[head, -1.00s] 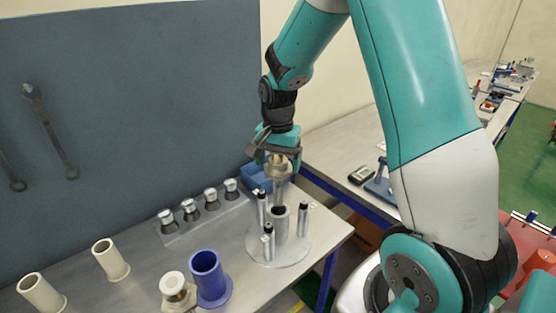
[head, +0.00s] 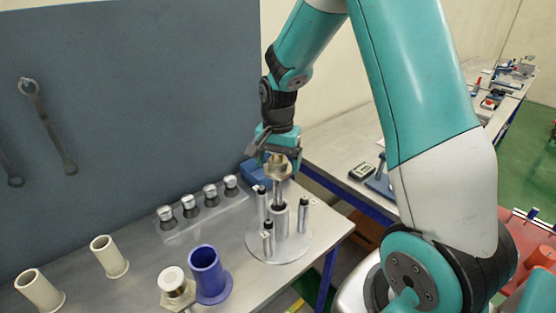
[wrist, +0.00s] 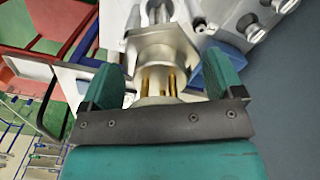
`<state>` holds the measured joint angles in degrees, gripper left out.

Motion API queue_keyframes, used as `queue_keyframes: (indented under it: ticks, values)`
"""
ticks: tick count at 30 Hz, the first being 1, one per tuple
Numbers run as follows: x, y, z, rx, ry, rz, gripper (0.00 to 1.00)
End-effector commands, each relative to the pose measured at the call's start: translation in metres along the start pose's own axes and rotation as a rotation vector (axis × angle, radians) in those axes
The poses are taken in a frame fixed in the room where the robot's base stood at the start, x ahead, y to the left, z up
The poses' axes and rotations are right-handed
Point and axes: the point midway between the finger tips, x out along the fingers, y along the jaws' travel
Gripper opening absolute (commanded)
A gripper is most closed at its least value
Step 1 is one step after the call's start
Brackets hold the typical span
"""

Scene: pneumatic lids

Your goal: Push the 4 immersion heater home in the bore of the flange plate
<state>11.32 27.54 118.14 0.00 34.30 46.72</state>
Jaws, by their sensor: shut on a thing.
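My gripper (head: 277,155) is shut on the immersion heater (head: 280,168), a metal piece with a hex flange and a narrower stem pointing down. In the wrist view the heater (wrist: 162,52) sits between the green jaws, with brass pins showing at its near end. The flange plate (head: 265,254) is a round metal plate on the table with an upright central bore tube (head: 279,225) and several posts around it. The heater is upright above the tube, and its lower end is at the tube's mouth. How deep it reaches inside is hidden.
Several silver-capped parts stand in a clear rack (head: 205,208) behind left. A blue flanged tube (head: 208,277), a white-capped part (head: 174,286) and cream tubes (head: 109,257) stand at the left. A blue block (head: 257,172) is behind the gripper. Posts (head: 303,215) closely surround the bore.

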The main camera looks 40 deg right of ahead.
Motion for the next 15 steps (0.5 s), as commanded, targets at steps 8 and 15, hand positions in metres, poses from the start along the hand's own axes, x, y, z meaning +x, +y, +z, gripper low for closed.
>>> queue_keyframes:
  ticks: [8, 15]
  values:
    - [0.006, 0.000, 0.000, 0.000, 0.001, -0.001, 0.60]
    - [0.012, 0.000, 0.000, 0.000, 0.000, 0.000, 0.60]
